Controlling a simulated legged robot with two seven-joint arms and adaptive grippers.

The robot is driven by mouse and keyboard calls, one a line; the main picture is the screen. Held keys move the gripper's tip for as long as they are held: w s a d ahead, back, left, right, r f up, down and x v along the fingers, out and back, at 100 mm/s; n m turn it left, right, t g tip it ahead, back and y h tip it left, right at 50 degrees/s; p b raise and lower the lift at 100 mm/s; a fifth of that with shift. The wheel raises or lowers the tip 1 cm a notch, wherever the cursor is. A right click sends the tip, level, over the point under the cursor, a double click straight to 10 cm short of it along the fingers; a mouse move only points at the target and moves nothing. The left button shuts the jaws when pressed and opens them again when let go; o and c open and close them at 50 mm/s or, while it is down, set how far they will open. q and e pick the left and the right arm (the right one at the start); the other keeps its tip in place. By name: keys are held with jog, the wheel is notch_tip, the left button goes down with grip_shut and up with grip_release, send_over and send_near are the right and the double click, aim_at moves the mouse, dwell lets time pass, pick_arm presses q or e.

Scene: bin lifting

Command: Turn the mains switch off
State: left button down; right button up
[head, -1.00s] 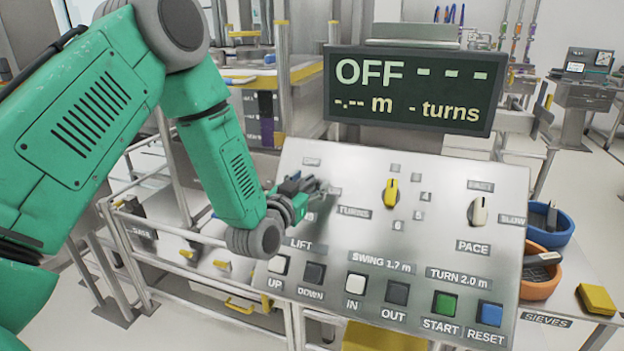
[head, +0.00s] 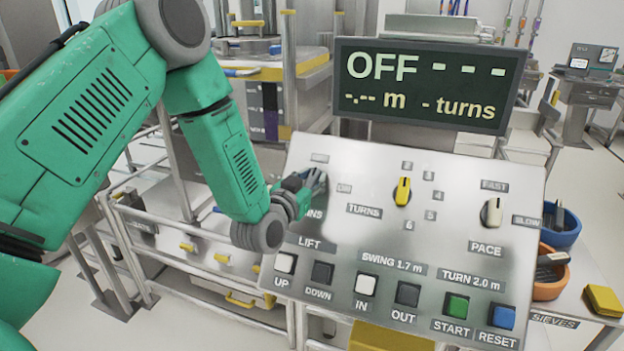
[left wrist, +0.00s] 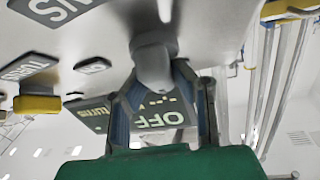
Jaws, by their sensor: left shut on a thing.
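The mains switch is a grey knob (left wrist: 153,62) in the left wrist view, between my gripper's fingers. In the head view my left gripper (head: 314,184) hides it at the panel's upper left, above a partly covered label ending in "INS". My left gripper also shows in the left wrist view (left wrist: 165,100), shut on the knob. In the head view its fingers point up and right, toward a small label above. The display (head: 425,85) reads "OFF", with dashes for metres and turns. My right gripper is not in view.
The tilted control panel (head: 450,160) carries a yellow turns knob (head: 402,192), a pale pace knob (head: 491,212) and a row of push buttons below, including green start (head: 456,306) and blue reset (head: 503,317). Blue and orange bowls stand to the right.

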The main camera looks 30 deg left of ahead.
pick_arm(q)
jog(key=shift+s+f, duration=0.15)
jog(key=shift+f, duration=0.2)
jog(key=shift+f+n+y+b, duration=0.1)
jog(key=shift+n+y+b, duration=0.35)
jog(key=shift+n, duration=0.25)
jog(key=shift+s+n+g+y+b, duration=0.1)
jog(key=shift+n+g+y+b, duration=0.3)
jog(key=shift+n+y, duration=0.5)
jog(key=c, duration=1.4)
grip_release()
jog(key=shift+o, duration=0.2)
jog(key=shift+a, duration=0.1)
